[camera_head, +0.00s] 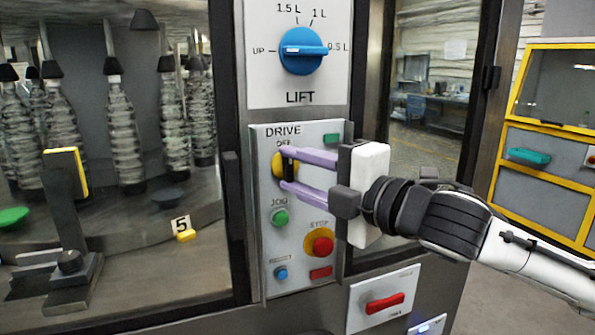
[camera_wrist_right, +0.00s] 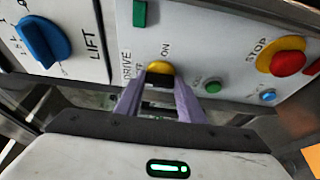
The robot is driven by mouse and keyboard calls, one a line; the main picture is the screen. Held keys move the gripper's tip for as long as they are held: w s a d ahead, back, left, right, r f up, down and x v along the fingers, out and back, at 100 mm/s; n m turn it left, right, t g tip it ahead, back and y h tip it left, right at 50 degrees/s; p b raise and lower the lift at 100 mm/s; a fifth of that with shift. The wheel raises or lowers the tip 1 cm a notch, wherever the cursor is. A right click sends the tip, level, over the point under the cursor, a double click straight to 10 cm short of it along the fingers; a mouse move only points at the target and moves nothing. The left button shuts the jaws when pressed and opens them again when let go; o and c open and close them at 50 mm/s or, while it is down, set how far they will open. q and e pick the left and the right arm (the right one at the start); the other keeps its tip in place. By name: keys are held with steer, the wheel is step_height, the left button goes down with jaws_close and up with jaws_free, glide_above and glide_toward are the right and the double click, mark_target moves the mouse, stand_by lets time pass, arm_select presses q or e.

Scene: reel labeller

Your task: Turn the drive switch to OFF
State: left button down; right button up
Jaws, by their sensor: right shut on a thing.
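The drive switch (camera_head: 279,166) is a yellow and black knob under the DRIVE label on the grey control panel (camera_head: 263,240). An OFF mark shows just above it in the head view. My right gripper (camera_head: 287,170) has its purple fingers on either side of the knob and is shut on it. In the right wrist view the knob (camera_wrist_right: 160,69) sits between the fingertips (camera_wrist_right: 160,90), with ON printed beside it. The fingers hide part of the knob, so its exact pointing is hard to tell. My left gripper is not in view.
Below the switch are a green JOG button (camera_head: 280,217), a red STOP button (camera_head: 320,243) and a small blue button (camera_head: 281,273). The blue LIFT dial (camera_head: 303,51) is above. A red handle (camera_head: 384,303) is lower right. Glass with bottles (camera_head: 122,130) behind it lies left.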

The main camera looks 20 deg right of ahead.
steer(key=o, duration=1)
steer(key=shift+o, duration=0.2)
steer(key=b+v, duration=0.4)
steer(key=v, duration=0.6)
steer(key=shift+s, duration=0.2)
